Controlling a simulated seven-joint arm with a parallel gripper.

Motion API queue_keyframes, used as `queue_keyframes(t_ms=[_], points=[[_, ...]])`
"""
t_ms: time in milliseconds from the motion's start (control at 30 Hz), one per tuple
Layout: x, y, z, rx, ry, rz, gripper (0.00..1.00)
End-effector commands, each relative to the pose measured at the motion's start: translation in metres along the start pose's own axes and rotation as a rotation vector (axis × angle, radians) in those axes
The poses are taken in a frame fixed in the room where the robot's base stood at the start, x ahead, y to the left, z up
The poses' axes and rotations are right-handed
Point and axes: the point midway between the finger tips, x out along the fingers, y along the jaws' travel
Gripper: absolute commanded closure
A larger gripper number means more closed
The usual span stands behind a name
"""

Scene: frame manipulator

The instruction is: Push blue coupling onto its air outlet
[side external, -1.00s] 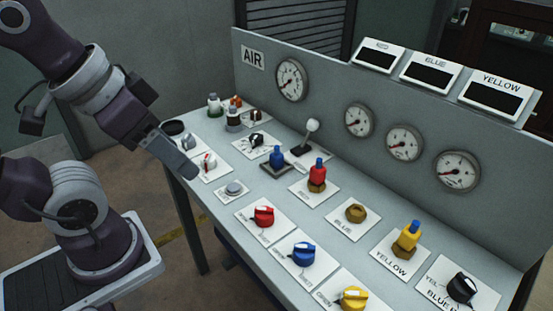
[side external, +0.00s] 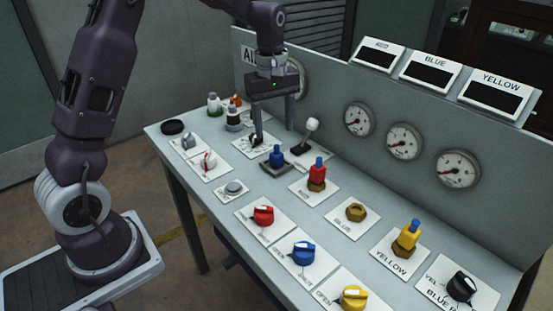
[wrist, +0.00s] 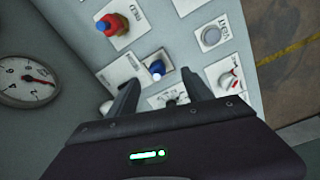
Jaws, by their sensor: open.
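The blue coupling (side external: 277,157) stands upright on a small dark square base on the panel, left of the red one. It also shows in the wrist view (wrist: 157,68), just beyond and between my fingertips. The blue outlet (side external: 356,213) is a bare brass hex fitting on a white plate marked BLUE. My gripper (side external: 273,133) points down, open and empty, above the panel by the black knob, behind and left of the blue coupling. In the wrist view my two fingers (wrist: 160,77) are apart. Neither visibly touches the coupling.
A white-balled lever (side external: 312,125) stands close right of the blue coupling. Red (side external: 317,169) and yellow (side external: 412,232) couplings sit on their outlets. A gauge wall (side external: 330,80) rises behind. Several coloured knobs line the front, including a blue one (side external: 304,252).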

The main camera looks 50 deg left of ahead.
Motion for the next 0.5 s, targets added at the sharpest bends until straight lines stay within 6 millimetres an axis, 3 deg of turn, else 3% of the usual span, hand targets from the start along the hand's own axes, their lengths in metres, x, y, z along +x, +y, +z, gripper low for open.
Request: queue_keyframes(t_ms=[33, 167, 500], points=[[0.014, 0.004, -0.007, -0.044, -0.007, -0.018, 0.41], [0.033, 0.009, -0.017, -0.111, -0.014, -0.039, 0.41], [0.035, 0.009, -0.017, -0.118, -0.015, -0.041, 0.41]])
